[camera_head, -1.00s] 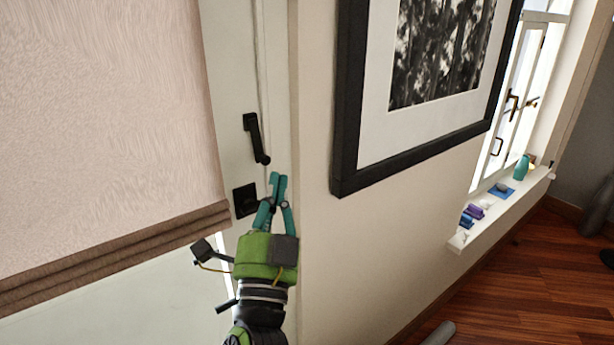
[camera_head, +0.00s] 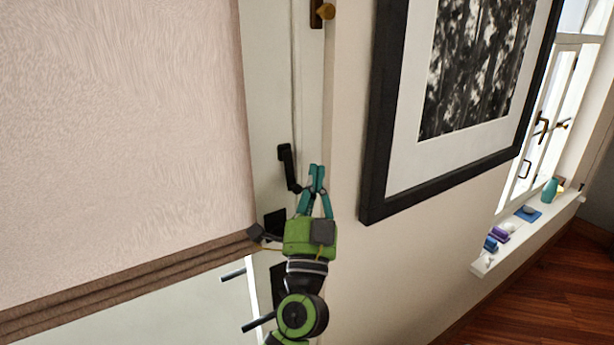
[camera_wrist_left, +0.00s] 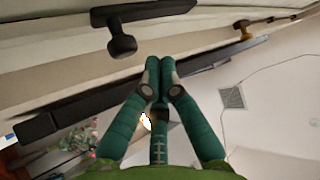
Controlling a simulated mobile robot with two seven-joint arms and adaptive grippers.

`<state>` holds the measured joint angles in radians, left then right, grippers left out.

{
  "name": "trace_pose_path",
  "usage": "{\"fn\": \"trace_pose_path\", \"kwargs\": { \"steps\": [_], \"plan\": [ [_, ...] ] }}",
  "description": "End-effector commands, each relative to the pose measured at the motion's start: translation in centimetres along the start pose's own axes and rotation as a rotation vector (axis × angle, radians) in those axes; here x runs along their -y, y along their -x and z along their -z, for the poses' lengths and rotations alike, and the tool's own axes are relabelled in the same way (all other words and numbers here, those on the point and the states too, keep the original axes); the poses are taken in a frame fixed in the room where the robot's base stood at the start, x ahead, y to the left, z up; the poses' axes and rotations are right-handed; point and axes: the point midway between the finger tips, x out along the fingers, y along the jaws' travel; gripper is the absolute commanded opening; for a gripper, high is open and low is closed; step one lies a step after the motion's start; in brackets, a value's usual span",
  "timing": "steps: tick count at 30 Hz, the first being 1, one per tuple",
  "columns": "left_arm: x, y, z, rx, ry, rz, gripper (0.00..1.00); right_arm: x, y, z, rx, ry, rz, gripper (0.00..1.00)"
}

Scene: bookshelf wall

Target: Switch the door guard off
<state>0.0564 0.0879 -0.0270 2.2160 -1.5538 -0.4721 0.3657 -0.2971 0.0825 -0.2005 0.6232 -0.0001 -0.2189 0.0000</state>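A dark plate with a brass knob (camera_head: 322,12), which looks like the door guard, sits high on the door's edge at the top of the head view, partly cut off. Its brass part also shows in the left wrist view (camera_wrist_left: 243,30). A black handle (camera_head: 289,168) is on the door frame below it, and shows large in the wrist view (camera_wrist_left: 122,40). My left gripper (camera_head: 317,170) is just right of this handle, pointing up, below the brass knob. Its teal fingertips (camera_wrist_left: 160,66) are together with nothing seen between them. My right gripper is not in view.
A pale blind (camera_head: 120,120) covers the door's left part. A black square plate (camera_head: 275,220) is behind my gripper. A black-framed picture (camera_head: 385,130) hangs close on the right. Farther right, a window sill (camera_head: 490,262) holds small items.

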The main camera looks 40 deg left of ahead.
Motion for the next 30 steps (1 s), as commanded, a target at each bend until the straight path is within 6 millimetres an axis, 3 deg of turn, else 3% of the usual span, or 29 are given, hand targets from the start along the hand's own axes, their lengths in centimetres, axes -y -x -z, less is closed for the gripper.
{"fn": "trace_pose_path", "kwargs": {
  "steps": [7,17,24,30],
  "plan": [
    [-0.1,1.5,-1.7,-0.002,-0.001,0.0,0.0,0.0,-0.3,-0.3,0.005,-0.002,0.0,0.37],
    [0.0,1.6,-1.9,-0.002,0.001,0.002,0.0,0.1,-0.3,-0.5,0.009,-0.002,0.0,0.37],
    [0.0,2.4,-2.7,-0.001,0.002,0.003,0.0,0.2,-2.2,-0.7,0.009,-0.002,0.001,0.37],
    [0.2,2.3,-2.7,0.0,0.0,0.001,0.0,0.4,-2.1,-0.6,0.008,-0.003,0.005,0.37]
  ]
}}
